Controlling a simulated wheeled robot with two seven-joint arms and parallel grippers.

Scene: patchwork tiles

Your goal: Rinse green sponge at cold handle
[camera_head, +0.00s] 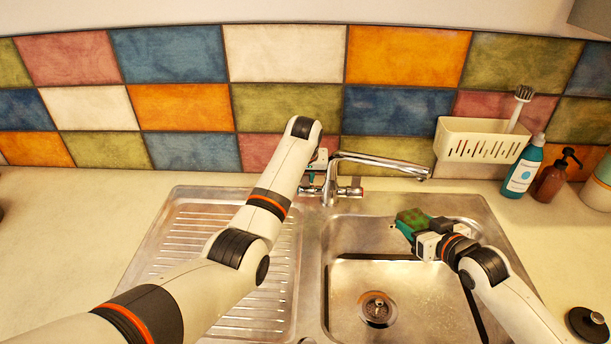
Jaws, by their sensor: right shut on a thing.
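The green sponge (409,220) is held over the back of the sink basin (350,232), to the right of the tap. My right gripper (419,233) is shut on the sponge. The tap (375,160) has a chrome spout that reaches out to the right, with its tip a little behind and above the sponge. No water stream shows. My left gripper (314,172) is at the left side of the tap base, by the left handle. My own arm hides much of it, and I cannot tell whether its fingers are open. A handle with a red mark (357,191) is on the tap's right side.
A ribbed steel drainboard (190,245) lies left of the basin, under my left arm. A cream caddy (470,142) with a brush (519,105), a teal bottle (521,172) and a brown pump bottle (551,180) stand at the back right. A black stopper (588,324) lies front right.

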